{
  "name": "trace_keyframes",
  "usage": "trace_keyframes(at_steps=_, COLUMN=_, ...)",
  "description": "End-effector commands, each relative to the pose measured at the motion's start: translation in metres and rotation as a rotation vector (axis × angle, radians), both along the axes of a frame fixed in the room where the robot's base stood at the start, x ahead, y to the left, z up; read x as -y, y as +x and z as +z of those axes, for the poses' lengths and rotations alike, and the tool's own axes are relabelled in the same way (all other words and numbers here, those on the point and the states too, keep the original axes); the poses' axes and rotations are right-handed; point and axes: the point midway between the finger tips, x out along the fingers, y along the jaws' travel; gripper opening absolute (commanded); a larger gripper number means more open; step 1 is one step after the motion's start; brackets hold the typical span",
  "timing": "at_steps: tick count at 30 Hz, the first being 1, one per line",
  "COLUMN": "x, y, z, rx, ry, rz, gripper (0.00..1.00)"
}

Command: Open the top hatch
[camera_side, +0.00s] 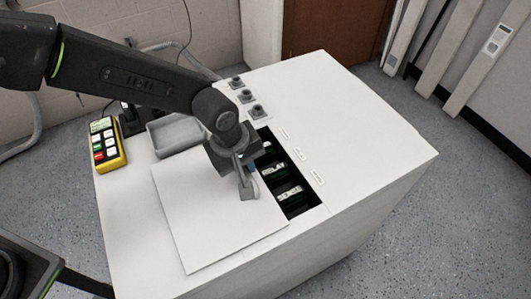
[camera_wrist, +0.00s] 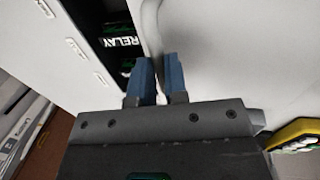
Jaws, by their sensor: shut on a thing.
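The top hatch is a flat white panel (camera_side: 200,220) on top of the white cabinet. It lies to the left of a dark opening (camera_side: 297,201), which shows uncovered. Its grey handle (camera_side: 249,190) stands near the panel's right edge, beside the opening. My gripper (camera_side: 247,168) is over that edge, shut on the handle. In the wrist view, the blue fingertips (camera_wrist: 159,78) are on either side of the pale handle (camera_wrist: 151,25). The arm and gripper hide part of the hatch's far edge.
Relays with a "RELAY" label (camera_wrist: 122,42) sit inside the opening. Dark round terminals (camera_side: 246,97) stand behind it. A grey tray (camera_side: 175,133) and a yellow keypad device (camera_side: 106,145) are at the back left.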

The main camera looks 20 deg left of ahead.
Motion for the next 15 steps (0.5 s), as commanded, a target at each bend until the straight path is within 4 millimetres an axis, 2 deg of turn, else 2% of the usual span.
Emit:
trace_keyframes(at_steps=6, x=-0.028, y=-0.027, z=0.001, rx=-0.002, ry=0.000, rz=0.002, gripper=0.00)
trace_keyframes(at_steps=15, x=-0.045, y=-0.045, z=0.000, rx=0.000, ry=0.000, rz=0.001, gripper=0.00)
